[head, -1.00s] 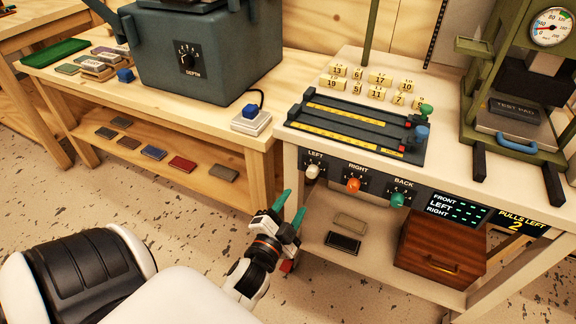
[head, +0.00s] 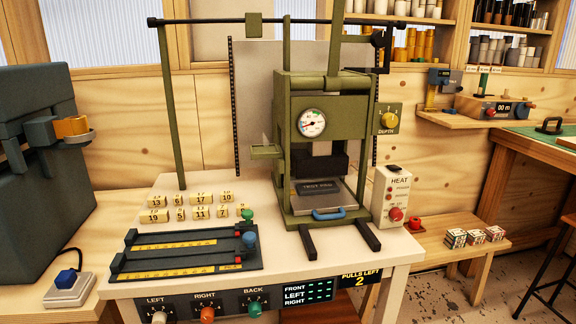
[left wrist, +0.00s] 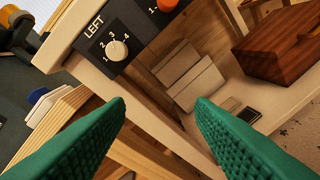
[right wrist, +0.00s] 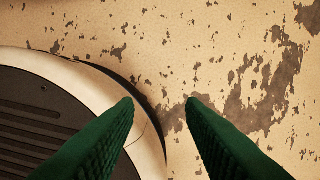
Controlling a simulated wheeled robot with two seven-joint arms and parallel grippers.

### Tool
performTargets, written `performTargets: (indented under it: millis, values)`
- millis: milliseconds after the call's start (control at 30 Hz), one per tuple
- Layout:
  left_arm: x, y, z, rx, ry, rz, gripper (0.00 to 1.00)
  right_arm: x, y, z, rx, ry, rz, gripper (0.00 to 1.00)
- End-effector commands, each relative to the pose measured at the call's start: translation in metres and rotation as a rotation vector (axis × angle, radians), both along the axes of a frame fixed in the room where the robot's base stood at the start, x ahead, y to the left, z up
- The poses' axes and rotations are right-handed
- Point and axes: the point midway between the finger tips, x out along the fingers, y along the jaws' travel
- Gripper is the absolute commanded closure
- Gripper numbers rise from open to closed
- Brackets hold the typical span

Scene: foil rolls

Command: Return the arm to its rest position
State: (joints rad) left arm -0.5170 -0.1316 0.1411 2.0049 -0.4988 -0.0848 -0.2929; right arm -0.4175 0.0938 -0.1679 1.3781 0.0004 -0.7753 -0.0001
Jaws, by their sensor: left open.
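My left gripper (left wrist: 160,104) shows only in the left wrist view. Its green ribbed fingers are apart with nothing between them, in front of the LEFT knob (left wrist: 116,50) and the bench's lower shelf. My right gripper (right wrist: 160,101) shows only in the right wrist view. Its green fingers are apart and empty above the speckled floor (right wrist: 230,60), beside my own base. Neither gripper is in the head view, so arm posture is mostly hidden. The white bench (head: 400,250) carries the dark rail fixture (head: 190,262) and the green press (head: 330,105).
Several numbered yellow blocks (head: 180,212) stand behind the rail fixture. The HEAT box (head: 394,195) is right of the press. A blue button box (head: 70,288) sits at left. In the left wrist view, a wooden box (left wrist: 275,50) stands on the lower shelf near the fingers.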

Motion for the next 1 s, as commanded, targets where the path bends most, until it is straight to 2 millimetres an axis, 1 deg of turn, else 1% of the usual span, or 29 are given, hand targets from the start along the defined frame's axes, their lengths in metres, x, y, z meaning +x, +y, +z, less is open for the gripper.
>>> performTargets:
  millis: [33,67,100,167,200,267,300,367,400,467,500,567,600,667,700,767,867,967,1000]
  values:
    - [-0.001,-0.008,-0.032,-0.067,0.080,-0.005,0.51,0.001,-0.001,0.000,-0.001,-0.001,0.000,0.64]
    - [-0.004,-0.014,-0.053,-0.113,0.135,-0.004,0.51,0.001,-0.001,0.000,-0.001,-0.002,0.000,0.64]
    - [-0.009,-0.021,-0.083,-0.175,0.215,0.000,0.51,0.001,-0.001,0.000,-0.002,-0.002,0.001,0.64]
    - [-0.021,-0.033,-0.126,-0.262,0.342,0.011,0.51,0.002,-0.001,0.000,-0.002,-0.002,0.001,0.64]
    - [-0.032,-0.040,-0.152,-0.313,0.426,0.022,0.51,0.002,-0.001,0.000,-0.002,-0.003,0.001,0.64]
    - [-0.050,-0.050,-0.187,-0.376,0.543,0.040,0.51,0.002,-0.001,0.000,-0.003,-0.004,0.001,0.64]
    - [-0.063,-0.055,-0.207,-0.410,0.616,0.054,0.51,0.002,-0.001,0.000,-0.003,-0.004,0.001,0.64]
    - [-0.084,-0.061,-0.234,-0.452,0.721,0.078,0.51,0.002,-0.002,0.000,-0.003,-0.004,0.001,0.64]
    - [-0.098,-0.064,-0.249,-0.475,0.784,0.096,0.51,0.002,-0.002,0.000,-0.003,-0.004,0.001,0.64]
    - [-0.118,-0.068,-0.270,-0.503,0.876,0.123,0.51,0.002,-0.002,0.000,-0.002,-0.005,0.001,0.64]
    - [-0.132,-0.070,-0.282,-0.518,0.935,0.142,0.51,0.002,-0.002,0.001,-0.002,-0.005,0.001,0.64]
    - [-0.154,-0.071,-0.298,-0.536,1.022,0.173,0.51,0.002,-0.002,0.001,-0.002,-0.005,0.001,0.64]
    - [-0.169,-0.071,-0.308,-0.547,1.078,0.196,0.51,0.003,-0.002,0.000,-0.002,-0.005,0.001,0.64]
    - [-0.190,-0.070,-0.318,-0.558,1.154,0.229,0.51,0.001,-0.002,0.002,-0.003,-0.003,0.000,0.64]
    - [-0.194,-0.070,-0.308,-0.557,1.149,0.226,0.51,-0.007,-0.003,0.009,-0.005,0.008,0.002,0.64]
    - [-0.203,-0.069,-0.307,-0.555,1.152,0.226,0.51,-0.017,-0.005,0.009,-0.006,0.016,0.004,0.64]
    - [-0.222,-0.066,-0.306,-0.550,1.165,0.228,0.51,-0.036,-0.008,0.010,-0.007,0.029,0.007,0.64]
    - [-0.243,-0.062,-0.301,-0.545,1.177,0.230,0.51,-0.058,-0.012,0.014,-0.010,0.044,0.010,0.64]
    - [-0.254,-0.060,-0.299,-0.544,1.183,0.231,0.51,-0.069,-0.014,0.017,-0.011,0.050,0.011,0.64]
